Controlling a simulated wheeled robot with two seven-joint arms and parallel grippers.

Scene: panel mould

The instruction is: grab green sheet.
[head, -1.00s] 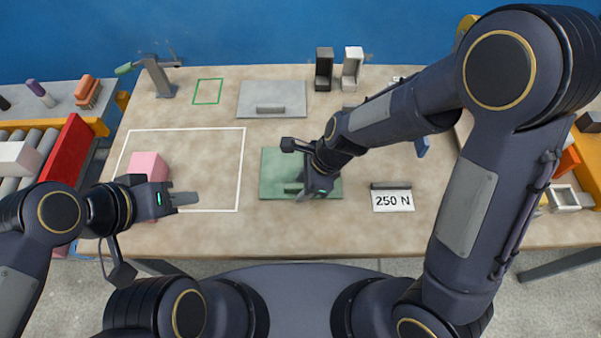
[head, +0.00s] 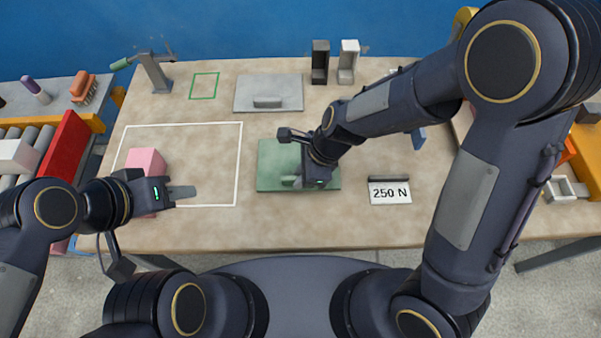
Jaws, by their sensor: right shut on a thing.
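The green sheet (head: 272,165) lies on the table in the middle of the head view, with a small raised handle on its near part. My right gripper (head: 299,183) is over the sheet's near half and shut on its handle; the wrist hides much of the fingers and the sheet's right part. The sheet looks flat on the table. My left gripper (head: 183,192) is beside a pink block (head: 146,163), pointing right, apart from the sheet. Its fingers are seen edge-on, so its opening is unclear.
A grey sheet with a handle (head: 268,92) lies behind the green one. A "250 N" sign (head: 390,193) stands to its right. A white outline (head: 239,165) is marked on the left. Black (head: 320,62) and white (head: 348,62) holders stand at the back.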

